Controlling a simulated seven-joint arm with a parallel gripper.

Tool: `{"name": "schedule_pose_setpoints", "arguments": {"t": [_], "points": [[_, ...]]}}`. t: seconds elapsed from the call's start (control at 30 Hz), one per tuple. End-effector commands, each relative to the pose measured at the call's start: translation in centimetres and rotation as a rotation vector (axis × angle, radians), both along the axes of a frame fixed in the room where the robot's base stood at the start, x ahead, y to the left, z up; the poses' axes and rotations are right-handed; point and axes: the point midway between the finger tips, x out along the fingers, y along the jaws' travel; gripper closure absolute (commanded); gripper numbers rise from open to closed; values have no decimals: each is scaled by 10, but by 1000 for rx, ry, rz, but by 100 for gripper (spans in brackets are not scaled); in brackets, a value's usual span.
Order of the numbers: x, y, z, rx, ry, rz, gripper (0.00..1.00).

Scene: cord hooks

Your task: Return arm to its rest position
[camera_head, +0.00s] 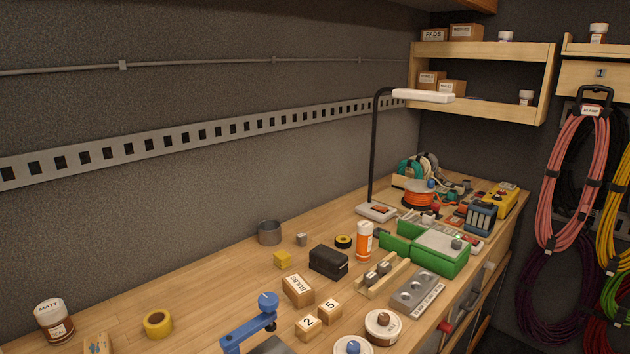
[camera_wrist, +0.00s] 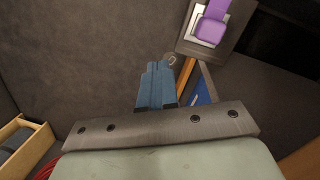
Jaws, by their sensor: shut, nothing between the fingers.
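My gripper (camera_wrist: 157,68) shows in the wrist view as two blue fingers side by side, shut with nothing between them. A small metal hook or ring (camera_wrist: 171,60) shows just past the fingertips; I cannot tell whether they touch. My gripper is not in the head view. Cords hang on the right wall there: a pink coil (camera_head: 572,180) with a black strap handle and white tag, a yellow coil (camera_head: 612,200), a dark purple coil (camera_head: 550,295) and a green coil (camera_head: 612,295).
A wooden workbench (camera_head: 215,290) carries a lamp (camera_head: 375,150), a green case (camera_head: 440,252), blocks and jars. Wooden shelves (camera_head: 480,50) hang at the back right. The wrist view shows a purple object on a pale plate (camera_wrist: 210,28) and a wooden tray edge (camera_wrist: 25,140).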

Motion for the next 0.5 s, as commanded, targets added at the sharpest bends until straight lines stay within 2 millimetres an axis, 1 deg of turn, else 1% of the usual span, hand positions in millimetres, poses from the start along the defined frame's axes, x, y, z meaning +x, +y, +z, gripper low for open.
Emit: {"name": "schedule_pose_setpoints", "arguments": {"t": [0.03, 0.17, 0.2, 0.27, 0.3, 0.4, 0.5], "points": [[-22, 13, -7, 15, 44, 40, 100], [-72, 43, -21, 60, 153, 135, 100], [-89, 51, -23, 73, 189, 159, 100], [-112, 63, -26, 95, 242, 196, 100], [-128, 71, -28, 108, 275, 214, 100], [-162, 85, -28, 137, 350, 257, 100], [-187, 94, -27, 159, 408, 286, 100]]}}
